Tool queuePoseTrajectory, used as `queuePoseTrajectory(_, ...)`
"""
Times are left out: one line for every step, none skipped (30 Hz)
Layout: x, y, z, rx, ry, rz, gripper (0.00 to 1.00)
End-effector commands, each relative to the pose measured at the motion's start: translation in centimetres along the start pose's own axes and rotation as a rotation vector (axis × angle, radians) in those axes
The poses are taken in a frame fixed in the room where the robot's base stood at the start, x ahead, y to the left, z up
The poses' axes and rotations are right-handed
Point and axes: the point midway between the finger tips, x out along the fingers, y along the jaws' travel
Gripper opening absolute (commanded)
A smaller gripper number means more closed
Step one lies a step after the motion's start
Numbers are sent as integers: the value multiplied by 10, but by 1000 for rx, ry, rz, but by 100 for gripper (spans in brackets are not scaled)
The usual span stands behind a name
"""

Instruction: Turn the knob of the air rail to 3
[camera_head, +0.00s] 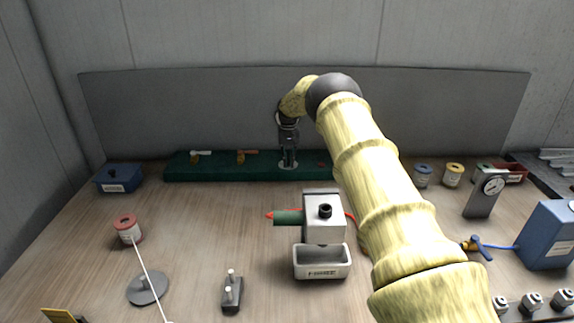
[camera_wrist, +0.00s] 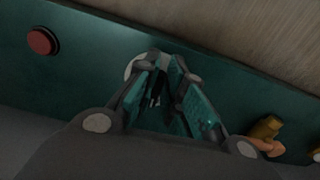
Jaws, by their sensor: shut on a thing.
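The air rail (camera_head: 215,173) is a long dark green bar at the back of the table, against the grey panel. In the wrist view the rail (camera_wrist: 80,50) runs diagonally across.
Valves with a white lever (camera_head: 201,153) and an orange lever (camera_head: 246,154) stand on the rail left of my gripper. A grey machine with a white tray (camera_head: 322,272) stands in front. A blue box (camera_head: 120,178) is at the left end.

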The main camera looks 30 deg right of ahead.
Motion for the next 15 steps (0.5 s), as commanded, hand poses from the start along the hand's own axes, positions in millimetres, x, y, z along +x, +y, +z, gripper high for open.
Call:
queuePoseTrajectory(5,2,1,-38,-3,0,0)
queuePoseTrajectory(5,2,1,-62,-3,-1,0)
queuePoseTrajectory(4,3,1,-95,-3,-1,0)
queuePoseTrajectory(4,4,1,-118,-2,-1,0)
queuePoseTrajectory(4,4,0,-142,-2,-1,0)
queuePoseTrajectory(4,5,0,-171,-2,0,0)
queuePoseTrajectory(4,6,0,-192,-2,0,0)
queuePoseTrajectory(4,6,0,-211,-2,0,0)
queuePoseTrajectory(4,7,0,-237,-2,0,0)
queuePoseTrajectory(4,7,0,-254,-2,0,0)
queuePoseTrajectory(4,7,0,-270,-3,0,0)
queuePoseTrajectory(4,8,0,-291,-3,0,0)
queuePoseTrajectory(4,8,0,-304,-3,0,0)
queuePoseTrajectory(3,8,0,-317,-3,0,0)
queuePoseTrajectory(3,8,0,-333,-3,0,0)
